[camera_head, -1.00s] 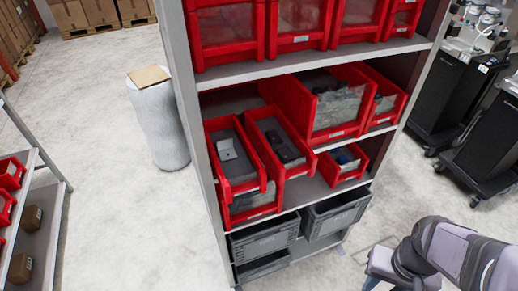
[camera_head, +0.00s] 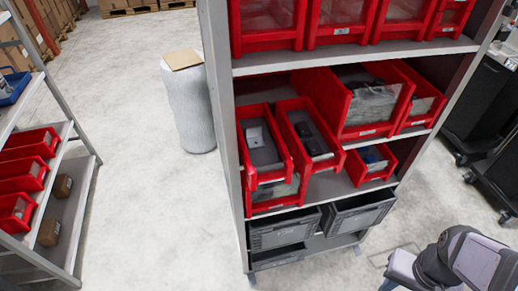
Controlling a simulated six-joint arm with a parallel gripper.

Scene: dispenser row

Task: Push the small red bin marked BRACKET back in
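Two small red bins stick out side by side from the shelf's middle level. The left small red bin (camera_head: 274,172) holds a pale metal, bracket-like piece (camera_head: 255,136). The right small red bin (camera_head: 327,159) holds dark parts. My arm shows at the lower right, well apart from the bins. My gripper is not in view.
Larger red bins (camera_head: 372,131) stand behind and to the right, with a small red bin (camera_head: 370,167) lower right. Grey crates (camera_head: 284,232) fill the bottom level. A wrapped white column (camera_head: 188,105) and another rack (camera_head: 60,180) stand left. The floor between is clear.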

